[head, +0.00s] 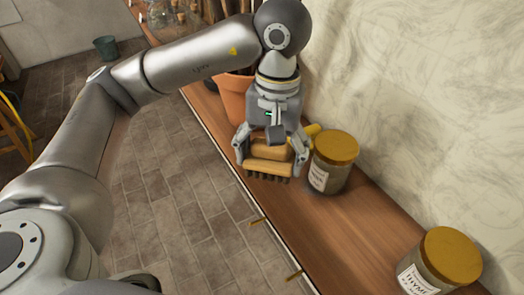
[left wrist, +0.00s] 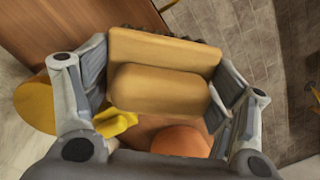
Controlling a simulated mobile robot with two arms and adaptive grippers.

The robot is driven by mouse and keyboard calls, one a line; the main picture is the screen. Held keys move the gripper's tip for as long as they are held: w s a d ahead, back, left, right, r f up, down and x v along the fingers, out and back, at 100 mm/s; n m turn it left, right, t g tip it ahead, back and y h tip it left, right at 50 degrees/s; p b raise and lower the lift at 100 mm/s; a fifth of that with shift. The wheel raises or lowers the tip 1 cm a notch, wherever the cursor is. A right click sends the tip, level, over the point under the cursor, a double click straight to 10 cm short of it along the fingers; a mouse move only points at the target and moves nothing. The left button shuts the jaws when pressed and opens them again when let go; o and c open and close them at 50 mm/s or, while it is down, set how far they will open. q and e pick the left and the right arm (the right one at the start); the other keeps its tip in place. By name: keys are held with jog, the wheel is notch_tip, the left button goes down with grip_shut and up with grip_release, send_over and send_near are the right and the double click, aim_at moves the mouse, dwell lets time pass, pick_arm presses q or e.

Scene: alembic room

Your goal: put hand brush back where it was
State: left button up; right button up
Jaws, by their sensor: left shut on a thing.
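The hand brush (head: 268,169) has a tan wooden body with a raised block on top and dark bristles pointing down. My left gripper (head: 270,158) is shut on it, one finger at each end. The left wrist view shows the brush (left wrist: 165,85) between both fingers of the left gripper (left wrist: 160,95). The brush is by the front edge of the wooden counter (head: 345,225), just left of a jar with a yellow lid (head: 335,160). I cannot tell whether the bristles touch the counter. My right gripper is out of view.
A terracotta pot (head: 233,100) stands behind the gripper, and a yellow object (head: 314,129) is close behind the brush. A second jar labelled thyme (head: 440,262) stands at the lower right. The counter between the jars is clear. The wall bounds the right side.

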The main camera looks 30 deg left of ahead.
pick_arm(q)
jog(key=w+a+f, duration=0.1)
jog(key=w+f, duration=0.1)
jog(key=w+a+f+p, duration=0.1)
jog(key=w+a+f, duration=0.3)
jog(key=w, duration=0.1)
jog(key=shift+a+f, duration=0.1)
jog(key=shift+f, duration=0.15)
jog(key=shift+w+a+f+p, duration=0.1)
jog(key=shift+w+f+p, duration=0.15)
jog(key=shift+p, duration=0.1)
jog(key=shift+w+a+f, duration=0.1)
jog(key=shift+w+f, duration=0.05)
jog(key=f, duration=0.1)
jog(key=f+p, duration=0.2)
jog(key=shift+w+a+f, duration=0.2)
jog(key=shift+w+a, duration=0.05)
jog(key=shift+w, duration=0.05)
jog(key=shift+f, duration=0.35)
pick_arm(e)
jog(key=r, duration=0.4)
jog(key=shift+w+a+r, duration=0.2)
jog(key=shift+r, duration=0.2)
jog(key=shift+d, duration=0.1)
